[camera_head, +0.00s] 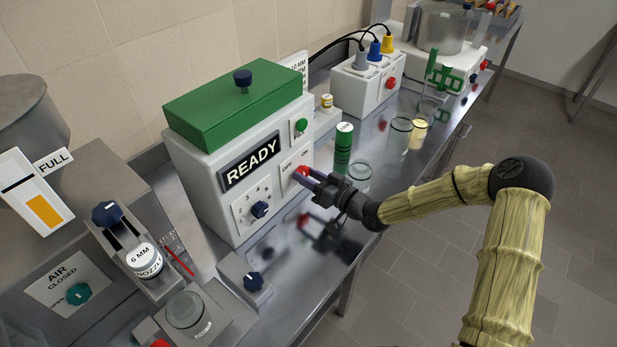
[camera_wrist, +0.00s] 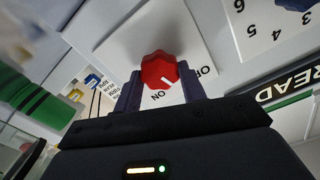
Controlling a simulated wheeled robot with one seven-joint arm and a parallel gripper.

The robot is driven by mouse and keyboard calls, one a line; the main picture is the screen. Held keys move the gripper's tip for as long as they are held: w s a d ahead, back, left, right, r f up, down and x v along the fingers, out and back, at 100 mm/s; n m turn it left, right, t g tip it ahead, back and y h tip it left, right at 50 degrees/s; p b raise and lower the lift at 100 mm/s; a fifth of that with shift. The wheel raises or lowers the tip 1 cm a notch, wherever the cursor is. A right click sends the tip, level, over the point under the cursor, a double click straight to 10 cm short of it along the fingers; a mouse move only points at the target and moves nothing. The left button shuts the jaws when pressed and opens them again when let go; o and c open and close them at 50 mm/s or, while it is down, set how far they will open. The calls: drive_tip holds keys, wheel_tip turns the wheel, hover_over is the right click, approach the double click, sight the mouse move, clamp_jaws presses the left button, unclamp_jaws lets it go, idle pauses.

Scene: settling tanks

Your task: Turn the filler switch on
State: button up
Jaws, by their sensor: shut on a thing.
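A red rotary knob (camera_head: 302,172) with ON and OFF labels is on the front of a white machine (camera_head: 205,190) with a green lid and a READY display (camera_head: 250,163). My gripper (camera_head: 311,180) reaches it from the right. In the wrist view, my gripper (camera_wrist: 159,82) is shut on the red knob (camera_wrist: 157,68), one finger on each side. The knob's white mark points between the ON label (camera_wrist: 158,95) and the OFF label (camera_wrist: 206,70). The fingers partly hide the knob in the head view.
A blue numbered dial (camera_head: 260,209) and a green button (camera_head: 301,126) share the machine's front. A green-banded jar (camera_head: 343,148) and a glass beaker (camera_head: 358,177) stand close to my gripper. A box with a dark blue knob (camera_head: 253,281) sits at the front.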

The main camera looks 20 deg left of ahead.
drive_tip(key=m, duration=0.5)
drive_tip(key=shift+w+d+m, duration=0.1)
drive_tip(key=shift+w+m, duration=0.05)
drive_tip(key=shift+m, duration=0.15)
drive_tip(key=m+b, duration=0.1)
drive_tip(key=m, duration=0.3)
drive_tip(key=shift+f+m, duration=0.1)
drive_tip(key=shift+m, duration=0.2)
drive_tip(key=o, duration=1)
drive_tip(key=b+v, duration=0.2)
drive_tip(key=v, duration=1.5)
drive_tip(key=shift+d+f, duration=0.1)
drive_tip(key=shift+d, duration=0.1)
